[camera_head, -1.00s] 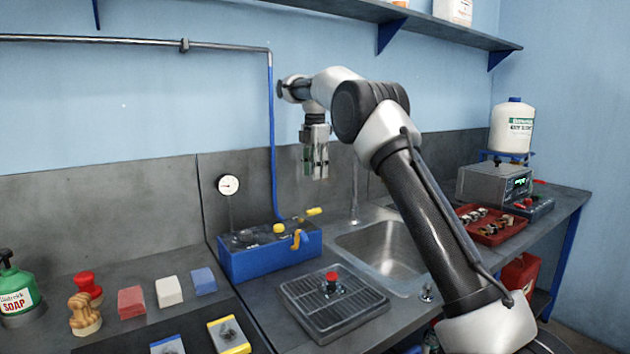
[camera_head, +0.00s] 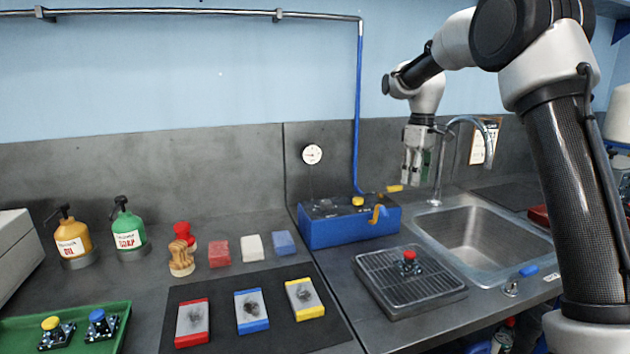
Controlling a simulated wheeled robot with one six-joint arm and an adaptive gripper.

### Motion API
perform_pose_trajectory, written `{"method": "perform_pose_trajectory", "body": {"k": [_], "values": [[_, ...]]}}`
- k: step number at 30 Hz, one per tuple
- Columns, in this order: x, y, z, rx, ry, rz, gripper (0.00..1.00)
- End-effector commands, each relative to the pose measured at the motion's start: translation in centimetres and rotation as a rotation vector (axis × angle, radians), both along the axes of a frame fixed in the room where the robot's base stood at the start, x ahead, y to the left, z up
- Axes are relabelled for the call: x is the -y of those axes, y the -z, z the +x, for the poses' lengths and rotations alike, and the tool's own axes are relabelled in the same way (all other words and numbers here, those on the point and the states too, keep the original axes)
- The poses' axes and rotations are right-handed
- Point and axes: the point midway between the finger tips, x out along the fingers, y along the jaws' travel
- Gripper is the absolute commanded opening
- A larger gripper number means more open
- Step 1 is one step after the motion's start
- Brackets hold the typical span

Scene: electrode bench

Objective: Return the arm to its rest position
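My gripper (camera_head: 413,178) hangs pointing down from my bent arm, above the bench between the blue box and the sink. It touches nothing that I can see. Its fingers are small and seen from the side, so I cannot tell whether they are open or shut, and no held object shows. Below it are the blue box (camera_head: 345,228) with yellow knobs and the steel sink (camera_head: 480,236) with its curved tap (camera_head: 484,125). A red-topped electrode piece (camera_head: 409,262) stands on the drip grate (camera_head: 385,290).
On the left are a green tray (camera_head: 118,322) with two knobbed pieces, an oil bottle (camera_head: 72,241) and a soap bottle (camera_head: 128,230). Red, white and blue blocks sit behind a dark mat (camera_head: 225,340) bearing three colour-edged plates. A gauge (camera_head: 312,154) is on the backsplash.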

Motion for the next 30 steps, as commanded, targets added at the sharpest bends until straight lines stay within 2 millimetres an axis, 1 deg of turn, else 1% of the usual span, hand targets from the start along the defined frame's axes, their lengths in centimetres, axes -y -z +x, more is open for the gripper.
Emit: {"method": "perform_pose_trajectory", "body": {"k": [1, 2, 3, 5, 6, 8, 9, 11, 12, 14, 15, 18, 21, 22, 24, 27, 30], "values": [[0.8, -0.9, -2.8, 0.011, 0.088, 0.002, 0.38], [1.2, -1.2, -4.4, 0.017, 0.147, 0.003, 0.38], [1.8, -1.6, -6.7, 0.027, 0.221, 0.005, 0.38], [2.7, -2.1, -10.4, 0.042, 0.327, 0.011, 0.38], [3.2, -2.3, -12.8, 0.053, 0.391, 0.015, 0.38], [4.0, -2.5, -16.6, 0.071, 0.479, 0.023, 0.38], [4.6, -2.6, -19.0, 0.084, 0.529, 0.03, 0.38], [5.2, -2.5, -22.6, 0.104, 0.595, 0.039, 0.38], [5.6, -2.3, -25.0, 0.118, 0.631, 0.046, 0.38], [6.2, -1.9, -28.4, 0.141, 0.672, 0.057, 0.38], [6.5, -1.6, -30.6, 0.155, 0.69, 0.064, 0.38], [7.2, -0.8, -35.2, 0.198, 0.706, 0.08, 0.38], [7.6, -0.6, -38.2, 0.243, 0.718, 0.097, 0.38], [7.7, -0.8, -38.7, 0.261, 0.721, 0.103, 0.38], [7.9, -1.6, -39.2, 0.305, 0.726, 0.119, 0.38], [8.0, -2.6, -39.5, 0.35, 0.731, 0.136, 0.38], [8.1, -2.9, -39.6, 0.364, 0.735, 0.141, 0.38]]}}
